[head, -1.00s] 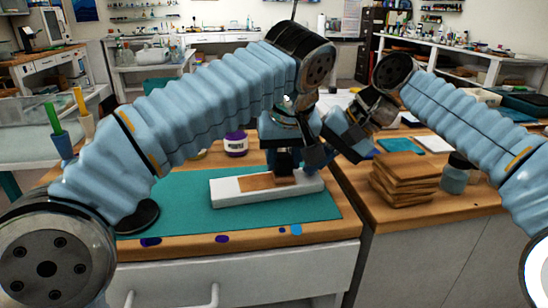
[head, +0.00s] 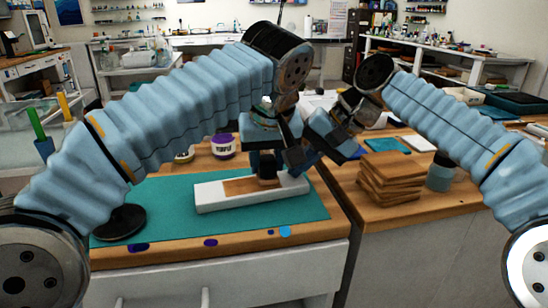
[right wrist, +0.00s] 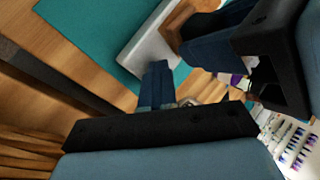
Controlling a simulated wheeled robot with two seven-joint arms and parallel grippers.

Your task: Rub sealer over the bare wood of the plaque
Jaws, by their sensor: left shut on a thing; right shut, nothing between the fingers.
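The plaque is a long white block (head: 212,198) with a strip of bare brown wood (head: 238,186) on top. It lies on the teal mat (head: 165,190), and its white end shows in the right wrist view (right wrist: 148,48). My left gripper (head: 264,168) is shut on a small dark brown pad (head: 268,182), low over the right part of the wood. The pad appears to touch the wood, and the fingers hide part of it. My right gripper (right wrist: 155,85) is shut and empty, just right of the left one.
A white jar with a purple lid (head: 223,146) stands behind the mat. A black round disc (head: 120,222) lies at the mat's left. On the right bench are stacked brown boards (head: 388,180) and a blue-grey jar (head: 440,175). The mat's front is clear.

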